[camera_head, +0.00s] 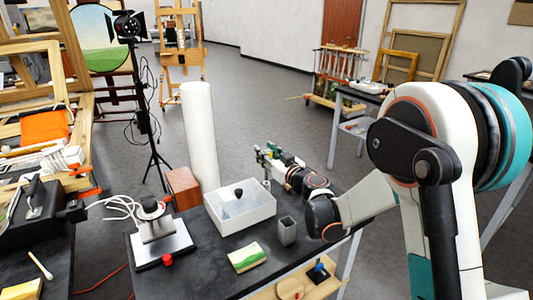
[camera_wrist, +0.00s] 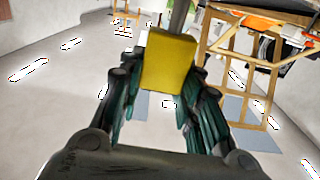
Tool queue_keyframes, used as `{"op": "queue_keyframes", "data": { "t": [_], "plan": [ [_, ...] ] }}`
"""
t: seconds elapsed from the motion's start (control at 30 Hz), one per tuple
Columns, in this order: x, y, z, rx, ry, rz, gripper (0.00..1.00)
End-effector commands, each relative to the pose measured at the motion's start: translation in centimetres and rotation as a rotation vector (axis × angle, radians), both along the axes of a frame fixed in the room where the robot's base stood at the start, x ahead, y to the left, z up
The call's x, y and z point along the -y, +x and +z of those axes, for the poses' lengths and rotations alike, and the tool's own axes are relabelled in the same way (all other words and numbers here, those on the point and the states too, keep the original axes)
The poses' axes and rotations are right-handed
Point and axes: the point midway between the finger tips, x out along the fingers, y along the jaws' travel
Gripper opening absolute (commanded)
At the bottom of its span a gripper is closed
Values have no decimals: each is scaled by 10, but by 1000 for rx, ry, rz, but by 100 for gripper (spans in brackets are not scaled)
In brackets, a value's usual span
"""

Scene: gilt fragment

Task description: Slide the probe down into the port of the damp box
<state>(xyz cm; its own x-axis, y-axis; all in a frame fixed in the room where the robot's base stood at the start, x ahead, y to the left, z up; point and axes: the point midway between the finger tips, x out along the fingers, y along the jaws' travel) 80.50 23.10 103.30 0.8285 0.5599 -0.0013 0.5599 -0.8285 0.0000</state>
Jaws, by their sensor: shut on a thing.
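The damp box (camera_head: 222,224) is a pale, see-through-topped box on the dark table, with a small black round fitting (camera_head: 238,193) on top. I cannot tell whether that is the port. My gripper (camera_head: 274,158) is above and behind the box's right rear corner, shut on the probe. In the wrist view, the probe's yellow block (camera_wrist: 168,62) sits between the dark green fingers of my gripper (camera_wrist: 160,85), with a grey rod extending from it. In the head view, a thin pale shaft (camera_head: 267,181) hangs below the fingers, apart from the box. Its tip is hard to make out.
A device with a red knob (camera_head: 163,245) is left. A wooden block (camera_head: 183,187) and tall white cylinder (camera_head: 200,135) are behind left. Some table is bare between them.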

Motion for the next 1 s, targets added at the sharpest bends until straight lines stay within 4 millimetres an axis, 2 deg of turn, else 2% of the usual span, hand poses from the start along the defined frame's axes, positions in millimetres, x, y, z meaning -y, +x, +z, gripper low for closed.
{"op": "queue_keyframes", "data": {
  "t": [1.0],
  "plan": [
    [0, 0, -23, 0, 0, 0, 8]
  ]
}}
